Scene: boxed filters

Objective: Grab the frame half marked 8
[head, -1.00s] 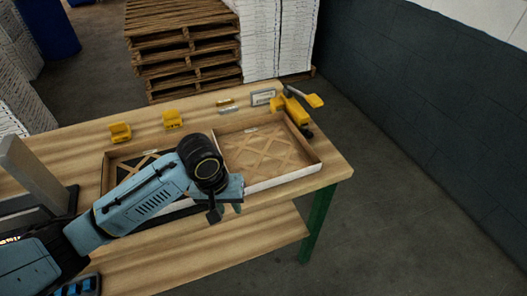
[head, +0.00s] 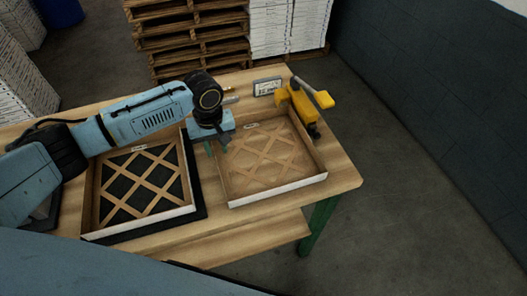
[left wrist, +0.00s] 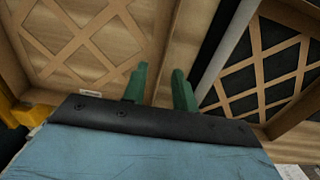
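Two square wooden frame halves with lattice lie side by side on the table. The right one (head: 278,191) has a brown tan inside and the left one (head: 140,223) shows black through its lattice. Each has a small pale label on its far wall, too small to read, so I cannot tell which is marked 8. My left gripper (head: 216,148) points down at the right half's left wall, near its far corner. In the left wrist view its green fingers (left wrist: 160,83) are apart, with that wall (left wrist: 163,42) running toward the gap; contact is unclear. My right gripper is out of view.
A yellow tool (head: 298,106) stands behind the right half's far corner, beside a small grey sign (head: 267,87). A black mat (head: 201,203) lies under the left half. Pallets (head: 195,45) and white stacks stand behind the table (head: 335,178).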

